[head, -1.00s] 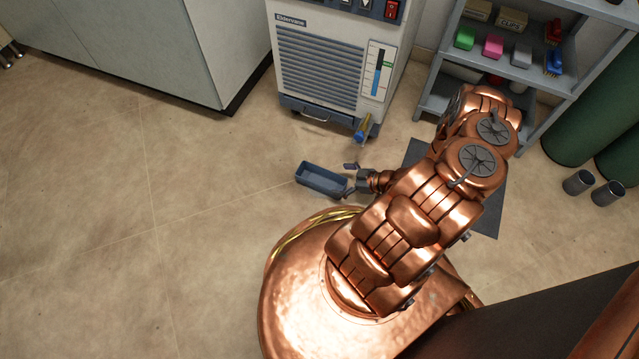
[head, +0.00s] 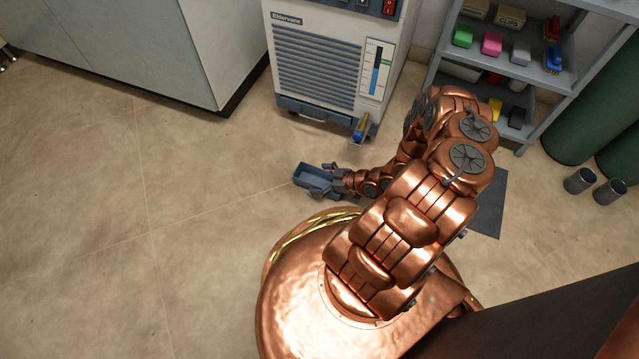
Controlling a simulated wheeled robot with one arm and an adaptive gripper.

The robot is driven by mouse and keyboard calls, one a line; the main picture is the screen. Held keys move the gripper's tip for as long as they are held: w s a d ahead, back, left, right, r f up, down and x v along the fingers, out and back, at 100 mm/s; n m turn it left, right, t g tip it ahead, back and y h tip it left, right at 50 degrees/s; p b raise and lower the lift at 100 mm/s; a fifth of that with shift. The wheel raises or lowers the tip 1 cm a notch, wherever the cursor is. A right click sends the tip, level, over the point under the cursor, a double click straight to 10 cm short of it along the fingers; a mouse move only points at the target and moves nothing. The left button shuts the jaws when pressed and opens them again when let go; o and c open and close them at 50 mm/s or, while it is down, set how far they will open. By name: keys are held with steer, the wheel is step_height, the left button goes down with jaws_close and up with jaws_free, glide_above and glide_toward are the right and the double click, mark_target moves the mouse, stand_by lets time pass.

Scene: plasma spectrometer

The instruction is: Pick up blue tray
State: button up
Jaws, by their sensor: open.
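The blue tray (head: 308,178) is a small, open, rectangular box on the floor, in front of the chiller and left of my arm. My gripper (head: 322,178) is at the tray's right end, with its open fingers reaching over or around that end. One finger shows near the far side and one near the front side. Whether the fingers touch the tray walls cannot be told. The gripper hides part of the tray's right end.
The white chiller (head: 318,65) stands behind the tray, with a yellow-and-blue item (head: 360,128) at its front corner. A grey shelf (head: 476,72) holds small coloured items. A dark mat (head: 487,205) lies right of my arm. Floor to the left is clear.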

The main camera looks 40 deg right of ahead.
mark_target(318, 173)
steer(key=c, duration=1.3)
steer(key=shift+d+r+p, duration=0.1)
steer(key=shift+r+p, duration=0.3)
steer(key=shift+r, duration=0.25)
steer(key=r, duration=0.1)
steer(key=r+p, duration=0.1)
steer(key=shift+w+a+r, duration=0.1)
steer(key=shift+a+r, duration=0.2)
steer(key=shift+r, duration=0.1)
steer(key=w+a+p, duration=0.1)
steer(key=a+p, duration=0.1)
steer(key=a, duration=0.3)
steer(key=w+a+p, duration=0.1)
steer(key=a+p, duration=0.1)
steer(key=a, duration=0.3)
steer(key=w+a+r+p, duration=0.1)
steer(key=a+p, duration=0.1)
steer(key=a, duration=0.3)
steer(key=shift+w, duration=0.35)
